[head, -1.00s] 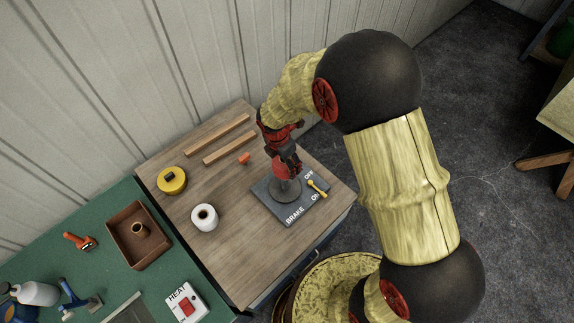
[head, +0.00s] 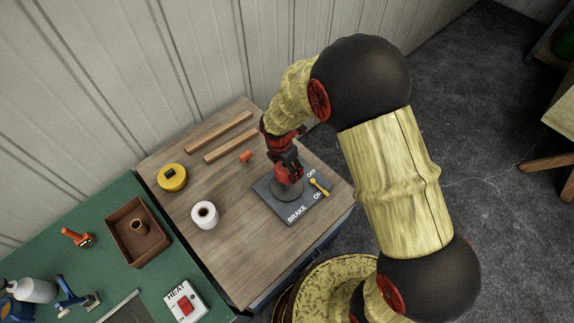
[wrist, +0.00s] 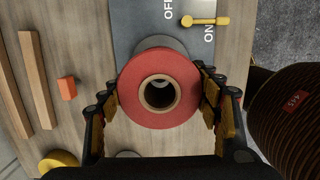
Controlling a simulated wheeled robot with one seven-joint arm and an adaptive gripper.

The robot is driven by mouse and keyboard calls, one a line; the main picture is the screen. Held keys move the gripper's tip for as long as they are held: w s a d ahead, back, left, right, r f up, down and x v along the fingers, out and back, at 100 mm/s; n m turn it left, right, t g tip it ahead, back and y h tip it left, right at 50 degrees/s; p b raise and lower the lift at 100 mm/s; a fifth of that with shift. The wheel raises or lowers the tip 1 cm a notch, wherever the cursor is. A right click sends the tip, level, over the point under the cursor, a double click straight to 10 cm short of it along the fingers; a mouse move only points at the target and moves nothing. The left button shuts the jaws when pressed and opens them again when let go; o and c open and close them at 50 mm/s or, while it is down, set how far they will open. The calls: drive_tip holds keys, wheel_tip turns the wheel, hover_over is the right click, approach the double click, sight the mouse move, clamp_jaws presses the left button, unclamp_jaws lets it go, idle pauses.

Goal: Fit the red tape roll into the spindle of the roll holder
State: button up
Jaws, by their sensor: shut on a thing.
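The red tape roll (wrist: 133,98) is between the fingers of my gripper (wrist: 160,100), which is shut on its outer sides. Its tan core and open hole face the wrist camera. In the head view my gripper (head: 288,172) holds the roll directly over the grey round part of the roll holder (head: 287,190), very close to it. The holder's grey round top (wrist: 160,43) shows partly behind the roll in the wrist view. The spindle is mostly hidden; something pale shows deep in the hole, and I cannot tell whether the roll is around the spindle.
A yellow brake lever (head: 319,187) sits beside the OFF and ON marks on the holder's plate. A white roll (head: 205,215), a yellow roll (head: 172,178), a small orange block (head: 246,156) and two wooden strips (head: 230,148) lie on the wooden table.

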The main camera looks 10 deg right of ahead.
sight(283, 167)
drive_tip(key=shift+f, duration=0.6)
drive_tip(key=shift+p, duration=0.4)
idle(1.5)
drive_tip(key=shift+f+b, duration=2.3)
drive_tip(key=shift+f, duration=1.7)
drive_tip(key=o, duration=1.5)
drive_tip(key=shift+c, duration=0.2)
drive_tip(key=r, duration=0.4)
drive_tip(key=a+r, duration=0.1)
drive_tip(key=r, duration=0.3)
drive_tip(key=s+r, duration=0.1)
drive_tip(key=r, duration=0.3)
drive_tip(key=shift+a, duration=0.25)
